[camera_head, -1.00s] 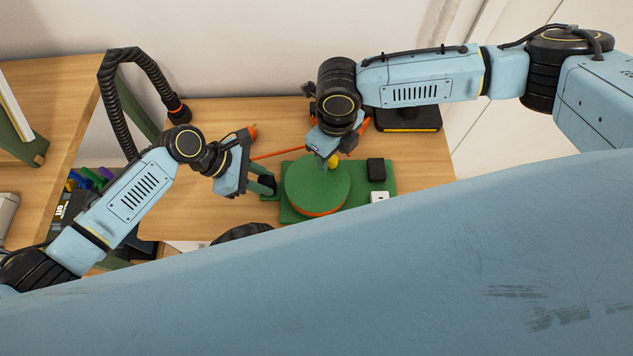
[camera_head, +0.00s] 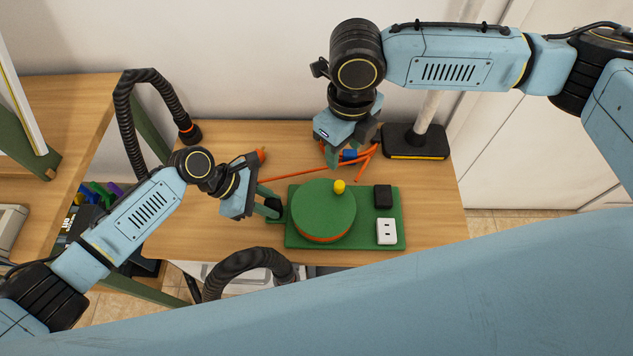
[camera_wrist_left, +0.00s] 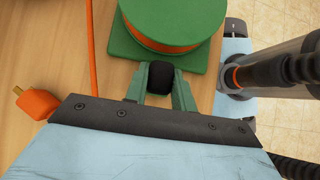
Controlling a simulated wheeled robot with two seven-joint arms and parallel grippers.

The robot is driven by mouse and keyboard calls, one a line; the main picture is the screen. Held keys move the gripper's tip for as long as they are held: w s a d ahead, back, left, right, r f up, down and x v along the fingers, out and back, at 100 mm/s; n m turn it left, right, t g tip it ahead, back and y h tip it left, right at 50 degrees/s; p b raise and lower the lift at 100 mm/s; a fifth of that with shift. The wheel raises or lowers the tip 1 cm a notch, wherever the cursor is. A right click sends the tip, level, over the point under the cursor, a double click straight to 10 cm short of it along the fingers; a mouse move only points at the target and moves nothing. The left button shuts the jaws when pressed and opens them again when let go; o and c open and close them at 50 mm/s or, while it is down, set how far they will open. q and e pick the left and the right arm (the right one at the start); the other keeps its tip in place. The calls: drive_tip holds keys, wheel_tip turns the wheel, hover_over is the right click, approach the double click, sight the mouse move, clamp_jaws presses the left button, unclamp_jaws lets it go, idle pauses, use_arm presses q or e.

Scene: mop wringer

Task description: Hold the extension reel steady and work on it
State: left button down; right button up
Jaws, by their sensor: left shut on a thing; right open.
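The extension reel is a green disc (camera_head: 322,211) with orange cord under its rim and a yellow knob (camera_head: 339,187) on top. It sits on a green base plate (camera_head: 388,206) on the wooden table. My left gripper (camera_head: 272,208) is at the left end of the base. In the left wrist view its green fingers are shut on a black grip (camera_wrist_left: 162,79) beside the reel. My right gripper (camera_head: 345,152) is open behind the reel, apart from the knob, over orange cord (camera_head: 366,165) and near a small blue thing (camera_head: 350,155).
A black block (camera_head: 382,196) and a white socket (camera_head: 386,232) sit on the base's right part. An orange plug (camera_wrist_left: 38,103) lies at left. A black-footed stand (camera_head: 415,142) stands at back right. A black hose (camera_head: 240,262) arches by the front edge.

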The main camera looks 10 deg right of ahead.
use_arm(q)
drive_tip(key=shift+a+f, duration=0.2)
drive_tip(key=shift+f, duration=0.05)
drive_tip(key=c, duration=1.2)
unclamp_jaws()
drive_tip(key=shift+o, duration=0.6)
drive_tip(key=shift+d+r, duration=0.15)
drive_tip(key=shift+r, duration=0.1)
